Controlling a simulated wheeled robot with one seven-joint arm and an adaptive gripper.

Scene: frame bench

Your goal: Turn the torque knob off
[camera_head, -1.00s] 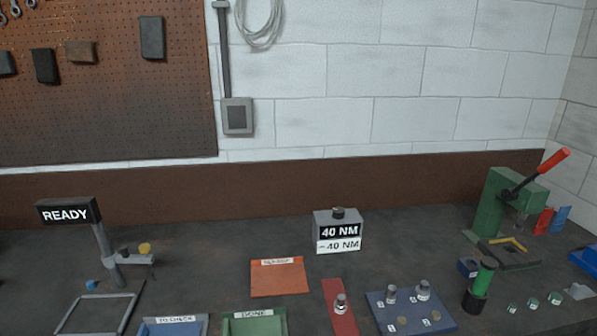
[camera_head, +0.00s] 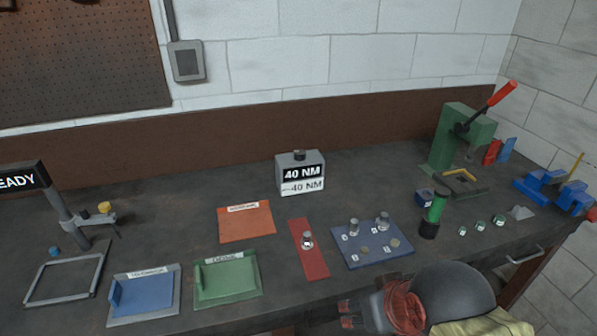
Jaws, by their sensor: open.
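The torque knob (camera_head: 299,155) is a small dark round knob on top of a grey box (camera_head: 288,162) at the back middle of the bench. The box front carries a black "40 NM" display (camera_head: 303,173) above a white "40 NM" label (camera_head: 302,187). The knob's pointer is too small to read. My gripper (camera_head: 345,314) shows at the bottom edge, with its reddish body and short fingers pointing left. It is open, empty and well in front of the box, apart from the knob.
An orange mat (camera_head: 246,222), a red strip (camera_head: 314,262) and a blue plate with several fittings (camera_head: 373,255) lie in front of the box. A green-handled tool (camera_head: 437,208) stands right of the plate. A green press (camera_head: 462,140) stands behind it. A "READY" sign (camera_head: 20,180) is at left.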

